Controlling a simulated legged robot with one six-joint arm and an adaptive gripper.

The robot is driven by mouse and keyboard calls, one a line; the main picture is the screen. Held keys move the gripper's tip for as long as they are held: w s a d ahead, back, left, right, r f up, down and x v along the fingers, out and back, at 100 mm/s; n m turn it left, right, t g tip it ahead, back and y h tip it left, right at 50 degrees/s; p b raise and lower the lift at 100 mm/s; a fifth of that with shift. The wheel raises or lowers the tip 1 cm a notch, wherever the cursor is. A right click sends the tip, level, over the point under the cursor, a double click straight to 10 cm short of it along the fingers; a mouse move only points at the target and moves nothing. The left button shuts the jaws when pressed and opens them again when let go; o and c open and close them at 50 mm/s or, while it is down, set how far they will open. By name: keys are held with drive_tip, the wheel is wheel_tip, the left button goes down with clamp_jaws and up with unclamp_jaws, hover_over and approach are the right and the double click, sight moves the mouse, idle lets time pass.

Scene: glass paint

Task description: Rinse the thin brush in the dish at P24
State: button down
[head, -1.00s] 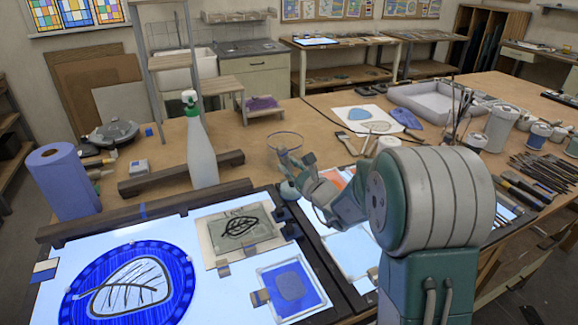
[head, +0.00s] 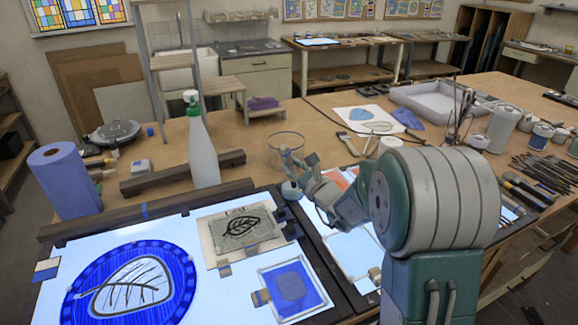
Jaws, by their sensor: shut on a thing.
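A clear glass dish (head: 286,136) stands on the brown bench just beyond the light table. My gripper (head: 296,162) is at its near side, low and close to the dish rim. It is small in the view and partly turned away behind my wrist. The jaws are shut on what I take to be the thin brush, but the brush itself is too fine to make out. I cannot tell whether its tip is in the dish. The label P24 cannot be read.
The light table (head: 215,297) with painted glass panels fills the front. Blue glass pieces (head: 408,118) lie to the right. Jars and many brushes crowd the far right.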

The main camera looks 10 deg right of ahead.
drive_tip(key=shift+s+d, duration=0.15)
drive_tip(key=shift+w+a, duration=0.5)
drive_tip(key=shift+w, duration=0.05)
drive_tip(key=shift+s+d, duration=0.5)
drive_tip(key=shift+s, duration=0.05)
drive_tip(key=shift+w+a, duration=0.45)
drive_tip(key=shift+w, duration=0.1)
drive_tip(key=shift+s+d, duration=0.45)
drive_tip(key=shift+s, duration=0.1)
drive_tip(key=shift+w+a, duration=0.45)
drive_tip(key=shift+w, duration=0.1)
drive_tip(key=shift+s+d, duration=0.2)
drive_tip(key=shift+s, duration=0.1)
drive_tip(key=shift+r, duration=0.15)
